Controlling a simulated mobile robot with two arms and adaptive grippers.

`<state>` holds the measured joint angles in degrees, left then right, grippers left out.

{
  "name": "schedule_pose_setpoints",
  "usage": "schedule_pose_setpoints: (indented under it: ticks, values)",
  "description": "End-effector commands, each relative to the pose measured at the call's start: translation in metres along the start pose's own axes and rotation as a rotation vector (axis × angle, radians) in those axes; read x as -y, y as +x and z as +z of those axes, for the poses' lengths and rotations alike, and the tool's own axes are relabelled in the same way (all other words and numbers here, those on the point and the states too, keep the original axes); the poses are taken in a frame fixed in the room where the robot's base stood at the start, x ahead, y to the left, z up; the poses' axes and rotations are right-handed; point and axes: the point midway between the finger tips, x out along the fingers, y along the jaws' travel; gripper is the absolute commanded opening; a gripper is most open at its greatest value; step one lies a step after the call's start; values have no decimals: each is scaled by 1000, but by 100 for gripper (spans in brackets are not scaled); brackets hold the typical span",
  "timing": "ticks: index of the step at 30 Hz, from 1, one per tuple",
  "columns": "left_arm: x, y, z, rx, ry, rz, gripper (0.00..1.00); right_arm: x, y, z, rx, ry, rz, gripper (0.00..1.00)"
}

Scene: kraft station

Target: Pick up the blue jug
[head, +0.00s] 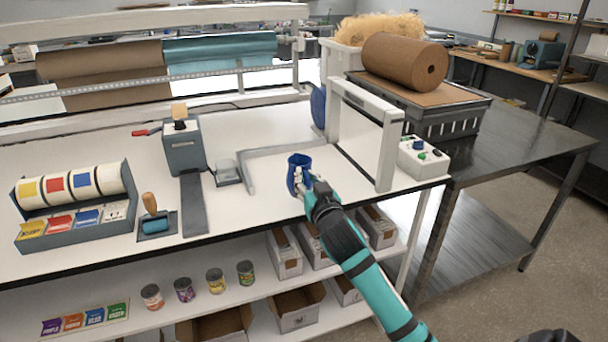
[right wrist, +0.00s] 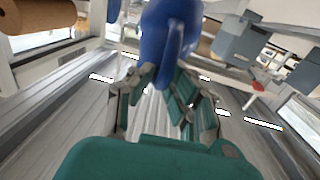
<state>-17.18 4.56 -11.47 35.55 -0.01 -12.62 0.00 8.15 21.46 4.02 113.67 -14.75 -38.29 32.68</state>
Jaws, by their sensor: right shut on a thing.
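The blue jug (head: 299,172) is upright at the front middle of the white workbench, its open top showing in the head view. My right gripper (head: 304,188) is shut on the near side of the jug. In the right wrist view the jug (right wrist: 168,32) is at the top, blurred, with the gripper's fingertips (right wrist: 160,82) against its lower part. The fingers and hand hide part of the jug in the head view. I cannot tell whether its base touches the bench. My left gripper is not in view.
A white frame (head: 386,150) and a control box (head: 424,158) with buttons stand right of the jug. A grey angled guide (head: 247,172) and a grey dispenser (head: 182,146) lie left. A tape rack (head: 72,205) is further left. Boxes and cans fill the shelf below.

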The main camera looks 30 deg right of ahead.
Motion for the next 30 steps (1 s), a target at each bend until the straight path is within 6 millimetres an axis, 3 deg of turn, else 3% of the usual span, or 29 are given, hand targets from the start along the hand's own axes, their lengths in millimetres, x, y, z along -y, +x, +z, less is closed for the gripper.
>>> schedule_pose_setpoints:
  ticks: [6, 15, 30]
  values:
    - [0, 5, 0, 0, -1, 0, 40, 3, -26, -3, -4, 1, -1, 0]
    - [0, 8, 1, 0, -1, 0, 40, 6, -51, -6, -4, 0, -1, 0]
    - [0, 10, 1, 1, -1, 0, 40, 7, -66, -8, -4, 0, 0, 0]
